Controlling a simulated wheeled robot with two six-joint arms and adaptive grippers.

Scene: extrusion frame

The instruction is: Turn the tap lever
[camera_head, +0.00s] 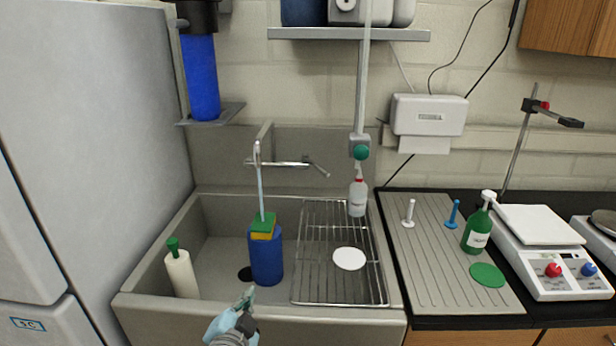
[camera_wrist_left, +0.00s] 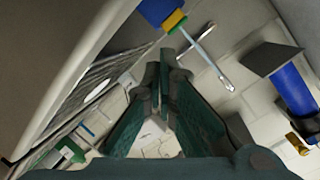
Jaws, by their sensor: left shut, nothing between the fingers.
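The chrome tap (camera_head: 280,163) sits on the wall behind the sink. Its bar runs sideways, and an angled lever (camera_head: 318,167) is at its right end. In the left wrist view the tap bar (camera_wrist_left: 197,42) shows beyond the fingertips, its lower left end close to them in the picture. My left gripper (camera_head: 247,297) is shut and empty, with teal fingers, low over the front of the sink, well below and in front of the lever. Its fingers also show in the left wrist view (camera_wrist_left: 164,60). My right gripper is not in view.
A blue cylinder (camera_head: 266,262) with a green and yellow sponge (camera_head: 263,226) stands in the sink (camera_head: 212,262), between gripper and tap. A wire rack (camera_head: 318,278) holds a squeeze bottle (camera_head: 358,195) and a white disc.

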